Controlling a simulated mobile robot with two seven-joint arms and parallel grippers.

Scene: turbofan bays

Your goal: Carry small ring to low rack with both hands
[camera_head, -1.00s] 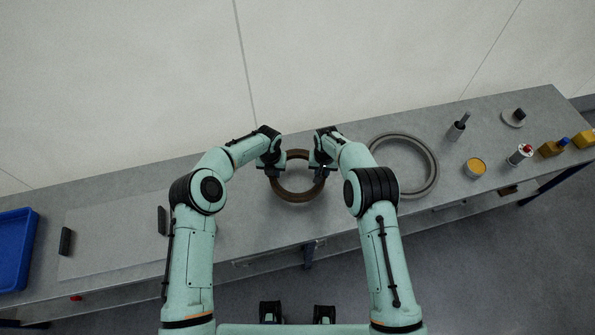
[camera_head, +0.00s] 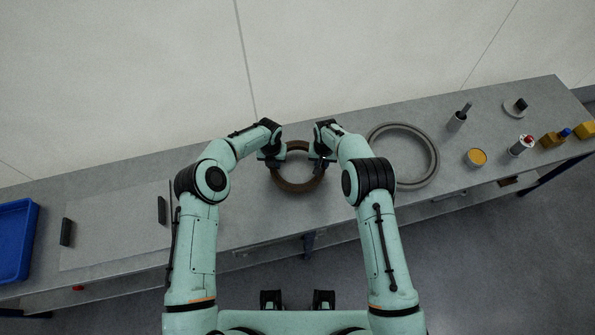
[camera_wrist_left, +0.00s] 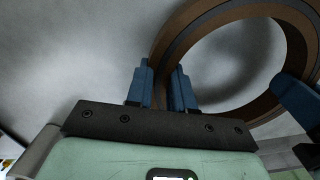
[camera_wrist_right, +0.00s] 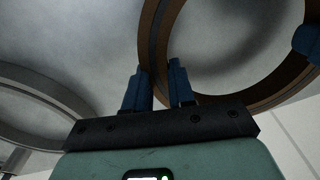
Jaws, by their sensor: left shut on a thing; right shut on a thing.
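The small ring (camera_head: 298,186) is brown and lies level over the middle of the grey bench. A soft shadow shows through it in both wrist views; I cannot tell whether it touches the bench. My left gripper (camera_head: 274,160) is shut on its left side, with its blue fingers (camera_wrist_left: 162,88) either side of the ring wall (camera_wrist_left: 300,42). My right gripper (camera_head: 320,160) is shut on its right side, with its fingers (camera_wrist_right: 160,88) across the wall (camera_wrist_right: 152,40). A flat pale panel with dark upright blocks (camera_head: 162,210) lies at the left; I cannot tell if it is the low rack.
A larger grey ring (camera_head: 432,155) lies just right of my right gripper. Further right stand a yellow-topped can (camera_head: 475,157), a red-topped can (camera_head: 521,146) and yellow blocks (camera_head: 553,139). A blue tray (camera_head: 17,240) is at the far left. Bench between panel and ring is clear.

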